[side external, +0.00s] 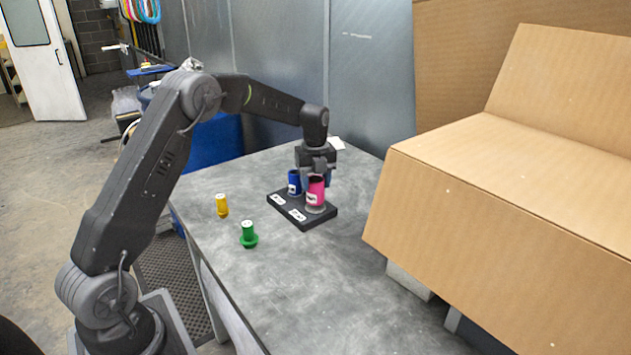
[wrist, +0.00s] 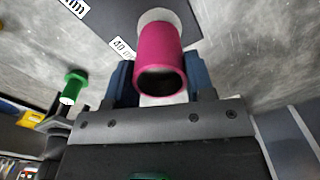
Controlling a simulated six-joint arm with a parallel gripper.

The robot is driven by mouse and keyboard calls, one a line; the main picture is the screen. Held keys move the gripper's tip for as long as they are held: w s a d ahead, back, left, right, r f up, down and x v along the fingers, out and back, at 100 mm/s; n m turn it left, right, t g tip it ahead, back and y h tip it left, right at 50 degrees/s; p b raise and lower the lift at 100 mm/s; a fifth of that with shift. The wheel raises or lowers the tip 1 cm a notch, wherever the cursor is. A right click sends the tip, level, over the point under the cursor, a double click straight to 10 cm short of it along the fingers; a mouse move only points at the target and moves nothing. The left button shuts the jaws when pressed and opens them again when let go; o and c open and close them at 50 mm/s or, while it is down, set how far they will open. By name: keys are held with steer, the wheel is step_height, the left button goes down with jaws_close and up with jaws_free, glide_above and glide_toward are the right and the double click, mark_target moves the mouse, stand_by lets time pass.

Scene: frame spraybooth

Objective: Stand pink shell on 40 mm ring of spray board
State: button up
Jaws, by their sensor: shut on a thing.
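The pink shell (side external: 316,191) is upright between the fingers of my gripper (side external: 317,180), which is shut on it. It also shows in the wrist view (wrist: 158,55), its open dark mouth toward the camera, with a blue finger on each side. Its lower end is at the pale grey ring (side external: 319,209) near the front right end of the black spray board (side external: 285,214). The ring shows past the shell in the wrist view (wrist: 155,15), beside the "40 mm" label (wrist: 122,47). I cannot tell whether the shell touches the ring.
A blue shell (side external: 293,184) stands on the board close behind and left of the pink one. A yellow piece (side external: 222,205) and a green flanged piece (side external: 249,236) stand on the grey table (side external: 300,280) left of the board. Large cardboard (side external: 500,220) fills the right.

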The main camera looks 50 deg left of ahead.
steer(key=shift+f, duration=0.9)
steer(key=o, duration=1)
steer(key=shift+r, duration=0.1)
step_height(320, 180, up, 14)
steer(key=shift+f, duration=0.15)
stand_by(0.3)
